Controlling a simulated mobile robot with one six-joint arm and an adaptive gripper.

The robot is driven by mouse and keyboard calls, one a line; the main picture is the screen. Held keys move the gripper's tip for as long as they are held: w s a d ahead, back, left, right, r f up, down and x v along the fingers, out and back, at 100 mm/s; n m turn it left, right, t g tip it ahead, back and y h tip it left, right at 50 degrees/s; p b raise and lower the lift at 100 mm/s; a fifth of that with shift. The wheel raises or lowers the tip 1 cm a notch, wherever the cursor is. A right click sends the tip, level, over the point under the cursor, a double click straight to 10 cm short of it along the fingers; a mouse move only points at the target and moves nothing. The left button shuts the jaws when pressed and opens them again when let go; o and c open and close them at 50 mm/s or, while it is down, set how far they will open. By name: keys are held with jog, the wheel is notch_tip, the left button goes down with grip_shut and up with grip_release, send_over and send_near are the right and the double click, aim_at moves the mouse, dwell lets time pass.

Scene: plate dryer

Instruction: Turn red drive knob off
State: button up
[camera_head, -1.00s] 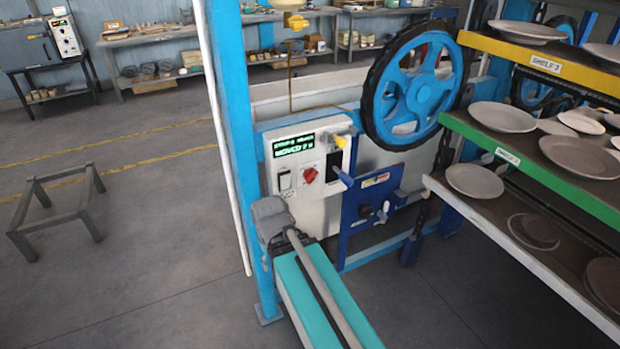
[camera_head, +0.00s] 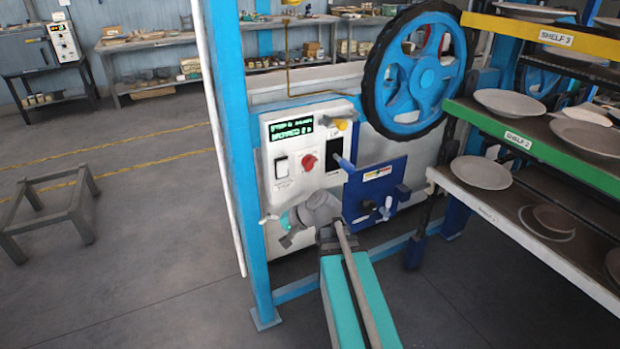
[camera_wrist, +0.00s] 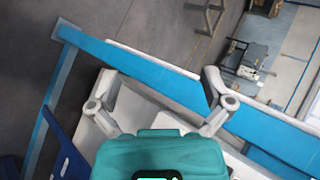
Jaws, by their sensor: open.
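The red drive knob (camera_head: 308,161) is on the white control panel (camera_head: 285,195), right of a white rocker switch (camera_head: 281,167) and below the green-lit display (camera_head: 292,133). Its pointer direction is too small to read. My gripper (camera_head: 273,230) is below and left of the knob, near the panel's lower left edge, apart from the knob. In the wrist view my gripper (camera_wrist: 160,85) has its two fingers spread wide with nothing between them. The knob does not show in the wrist view.
A blue post (camera_head: 232,150) stands just left of the panel. Plate shelves (camera_head: 520,140) stand farther right. Floor at left is open around a low frame (camera_head: 47,205).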

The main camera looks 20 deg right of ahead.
jog(key=w+d+r+m+t+y+b, duration=0.1)
jog(key=w+d+m+t+b, duration=0.1)
jog(key=d+m+t+b, duration=0.3)
jog(key=w+d+m+t+y+b, duration=0.1)
jog(key=w+d+m+t+b, duration=0.15)
jog(key=d, duration=0.35)
jog(key=m+t+h+b, duration=0.4)
jog(key=m+t, duration=0.3)
jog(key=m, duration=0.1)
send_near(312, 167)
jog(key=s+d, duration=0.2)
jog(key=s, duration=0.1)
jog(key=shift+w+a+f+g, duration=0.1)
jog(key=shift+w+g, duration=0.05)
jog(key=shift+g, duration=0.1)
jog(key=shift+w, duration=0.1)
jog(key=p+x, duration=0.3)
jog(key=x, duration=1)
jog(key=shift+w+a, duration=0.25)
jog(key=shift+a, duration=0.05)
